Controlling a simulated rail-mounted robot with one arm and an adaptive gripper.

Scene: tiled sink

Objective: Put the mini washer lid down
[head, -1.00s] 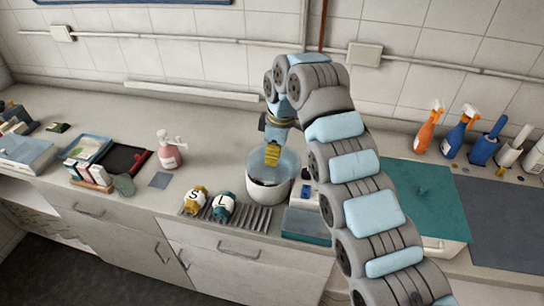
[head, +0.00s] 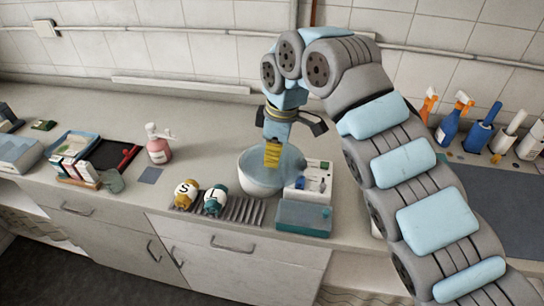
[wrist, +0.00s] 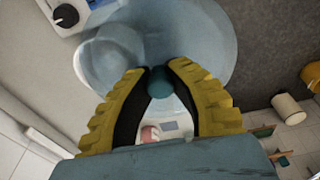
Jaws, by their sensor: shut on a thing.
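The mini washer (head: 256,189) is a white tub with a white control box (head: 318,168) at its right. Its lid (head: 292,158) is pale blue and see-through, and it is over the tub in the head view. In the wrist view the lid (wrist: 192,35) fills the middle top, with a round teal knob (wrist: 160,84). My gripper (head: 272,156) points down above the tub. Its yellow fingers (wrist: 163,72) are shut on the lid's knob. I cannot tell whether the lid touches the tub rim all round.
A yellow "S" jar (head: 186,193) and a teal "L" jar (head: 215,200) stand on a ribbed rack left of the washer. A teal-grey box (head: 304,219) stands in front. A pink pump bottle (head: 159,149) is farther left. Spray bottles (head: 453,122) stand at the right.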

